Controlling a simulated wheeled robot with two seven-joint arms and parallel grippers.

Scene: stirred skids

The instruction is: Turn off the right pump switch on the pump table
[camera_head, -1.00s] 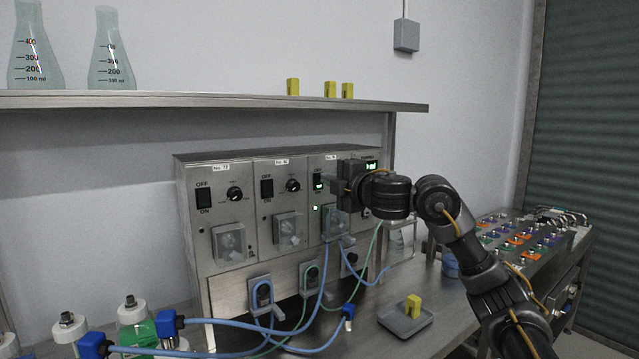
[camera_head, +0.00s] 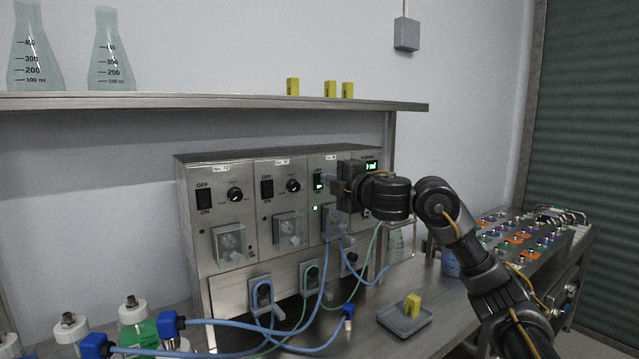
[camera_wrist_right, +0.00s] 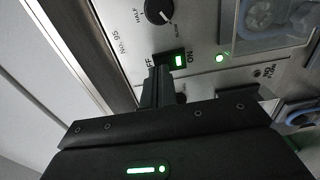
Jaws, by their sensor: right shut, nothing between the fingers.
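The pump unit (camera_head: 232,160) stands on the metal table with several panels side by side. The right pump switch (camera_head: 318,183) on its third panel is lit green. In the right wrist view the switch (camera_wrist_right: 177,61) glows green, between the partly hidden OFF label and the ON label, and a round green lamp is lit beside it. My right gripper (camera_head: 332,187) is shut and empty, with its fingertips at the switch. In the wrist view the fingertips (camera_wrist_right: 159,74) are by the switch's OFF end; I cannot tell whether they touch it. My left gripper is out of view.
Two other black switches (camera_head: 204,198) (camera_head: 267,188) are on the panels to the left. Blue and green tubes (camera_head: 322,290) hang in front of the unit. A grey tray (camera_head: 388,318) with a yellow block (camera_head: 413,305) lies on the table. A shelf (camera_head: 240,101) runs above.

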